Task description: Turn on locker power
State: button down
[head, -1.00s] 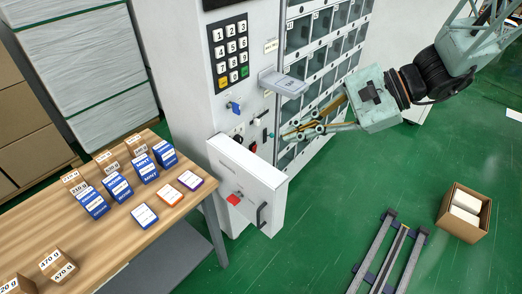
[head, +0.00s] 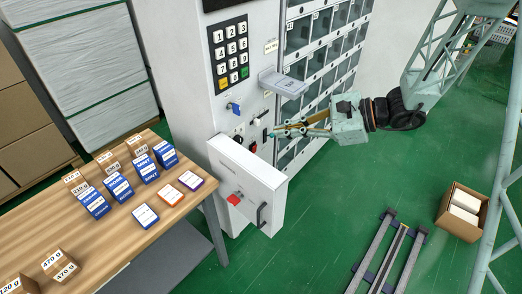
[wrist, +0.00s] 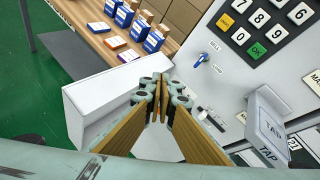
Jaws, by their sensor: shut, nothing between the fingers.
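The white locker cabinet (head: 185,65) stands in the middle of the head view, with its front panel facing right. Contact cannot be told. In the wrist view the fingers hide part of the panel.
A keypad (head: 230,53) and a grey TAP reader (head: 283,83) are above my gripper. Glass-fronted lockers (head: 318,62) are to the right. A wooden table (head: 120,225) with boxes is at the left. A carton (head: 463,227) and rails (head: 385,257) are on the floor.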

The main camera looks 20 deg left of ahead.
jog(key=w+f+m+t, duration=0.1)
jog(key=w+f+m, duration=0.2)
jog(key=f, duration=0.5)
jog(key=w+f+m+t+p, duration=0.1)
jog(key=w+f+m+t, duration=0.1)
jog(key=w+f, duration=0.4)
jog(key=w+a+f+m+t, duration=0.1)
jog(key=w+f+m, duration=0.3)
jog(key=f, duration=0.7)
jog(key=shift+w+f+t+p, duration=0.3)
jog(key=shift+w+f+t, duration=0.1)
jog(key=shift+t, duration=0.1)
jog(key=shift+a, duration=0.1)
jog(key=b, duration=0.2)
send_near(255, 149)
notch_tip(255, 149, down, 2)
jog(key=a, duration=0.2)
jog(key=shift+w+a, duration=0.3)
jog(key=shift+a, duration=0.25)
jog(key=shift+w+a, duration=0.35)
jog(key=shift+a, duration=0.15)
jog(key=shift+w+a+r, duration=0.1)
jog(key=shift+w+a, duration=0.15)
jog(key=shift+a, duration=0.4)
